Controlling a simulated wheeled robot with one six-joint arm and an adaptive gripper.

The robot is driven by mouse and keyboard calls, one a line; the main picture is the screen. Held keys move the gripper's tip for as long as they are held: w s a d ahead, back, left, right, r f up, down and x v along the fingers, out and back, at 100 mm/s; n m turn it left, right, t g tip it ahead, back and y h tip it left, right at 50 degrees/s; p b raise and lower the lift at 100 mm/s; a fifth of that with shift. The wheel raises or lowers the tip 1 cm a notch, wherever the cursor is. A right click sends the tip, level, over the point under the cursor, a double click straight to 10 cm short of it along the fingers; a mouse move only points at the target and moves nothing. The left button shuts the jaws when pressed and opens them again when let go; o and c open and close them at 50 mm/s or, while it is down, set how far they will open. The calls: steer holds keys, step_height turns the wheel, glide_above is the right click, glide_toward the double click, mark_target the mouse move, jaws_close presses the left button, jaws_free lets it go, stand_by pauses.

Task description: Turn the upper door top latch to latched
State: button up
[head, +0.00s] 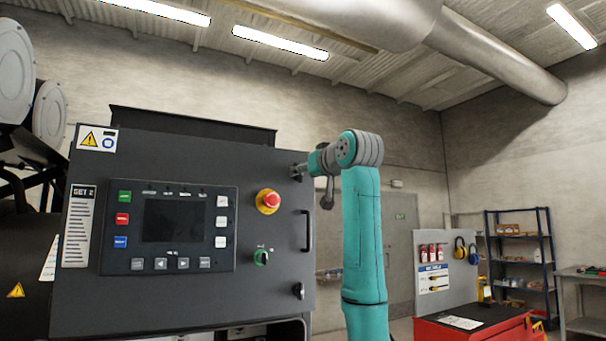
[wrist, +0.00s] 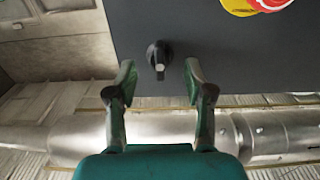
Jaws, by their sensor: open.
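The upper door (head: 150,295) is a dark grey panel marked SET 2 and looks closed. Its top latch (wrist: 158,57) is a small black knob near the door's edge in the wrist view, with its grip pointing along the picture's vertical. My gripper (wrist: 158,72) is open, with one finger on each side of the latch and a gap showing on both sides. In the head view, my gripper (head: 300,171) is at the door's upper right corner and mostly hides the latch. A second, lower latch (head: 298,290) is at the lower right corner.
A red emergency stop (head: 268,201) on a yellow base, a green selector (head: 261,257) and a door handle (head: 308,231) are on the door below my gripper. A red tool cabinet (head: 475,332) and shelves (head: 520,255) stand at right.

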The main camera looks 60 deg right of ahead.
steer(key=shift+x, duration=0.85)
steer(key=shift+c, duration=0.2)
jaws_close()
